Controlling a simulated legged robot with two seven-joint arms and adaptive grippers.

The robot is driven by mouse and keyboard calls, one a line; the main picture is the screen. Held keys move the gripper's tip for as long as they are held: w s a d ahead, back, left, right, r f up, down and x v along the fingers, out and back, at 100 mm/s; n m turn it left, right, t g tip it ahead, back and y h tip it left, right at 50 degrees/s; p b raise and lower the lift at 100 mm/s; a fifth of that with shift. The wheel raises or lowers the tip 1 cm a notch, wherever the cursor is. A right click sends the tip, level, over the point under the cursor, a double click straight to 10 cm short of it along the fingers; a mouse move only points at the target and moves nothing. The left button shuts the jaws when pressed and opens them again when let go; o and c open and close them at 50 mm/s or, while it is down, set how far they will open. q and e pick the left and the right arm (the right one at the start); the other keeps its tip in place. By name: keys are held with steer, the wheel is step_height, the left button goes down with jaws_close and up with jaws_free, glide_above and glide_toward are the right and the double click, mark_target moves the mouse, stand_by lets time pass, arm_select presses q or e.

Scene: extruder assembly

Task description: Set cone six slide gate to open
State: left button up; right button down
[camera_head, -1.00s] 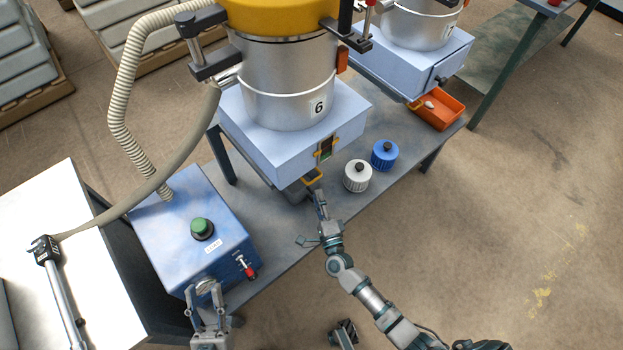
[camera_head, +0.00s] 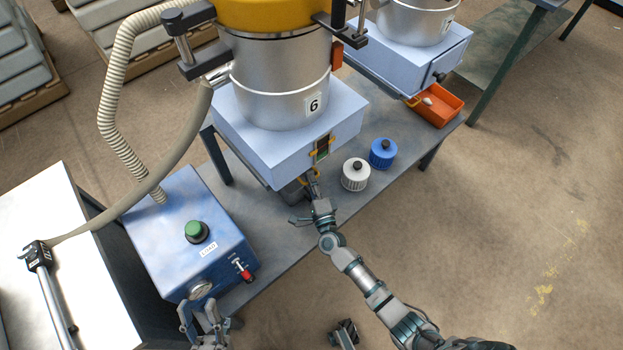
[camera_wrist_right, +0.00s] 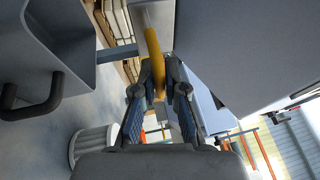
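Cone six (camera_head: 285,85) is a silver cylinder labelled 6 on a light blue box (camera_head: 262,146). The slide gate's yellow handle (camera_head: 303,181) is low at the box's front, partly hidden by my right gripper (camera_head: 312,180). In the right wrist view the yellow handle (camera_wrist_right: 154,50) runs down between the two fingertips of my right gripper (camera_wrist_right: 160,75). The fingertips are close on either side of it; I cannot tell if they press on it. My left gripper (camera_head: 203,318) is open and empty in front of the blue control box.
The blue control box (camera_head: 185,240) with a green button stands at left. An orange tray (camera_head: 436,106) lies under the neighbouring cone's box. The floor at right is clear.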

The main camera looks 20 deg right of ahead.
steer(key=shift+d+f, duration=0.1)
steer(key=shift+d, duration=0.15)
steer(key=s, duration=0.1)
steer(key=s+d+p, duration=0.1)
steer(key=s, duration=0.2)
steer(key=shift+s+d, duration=0.3)
steer(key=shift+s, duration=0.1)
steer(key=c, duration=1.2)
jaws_free()
steer(key=shift+f, duration=0.1)
arm_select(q)
steer(key=w+f+g, duration=0.1)
steer(key=w+d+f+g, duration=0.1)
steer(key=shift+w+m+g, duration=0.4)
arm_select(e)
steer(key=shift+w, duration=0.1)
arm_select(q)
steer(key=shift+s+a, duration=0.15)
arm_select(e)
steer(key=s+f, duration=0.2)
steer(key=s, duration=0.9)
steer(key=shift+s+a, duration=0.2)
steer(key=shift+s, duration=0.2)
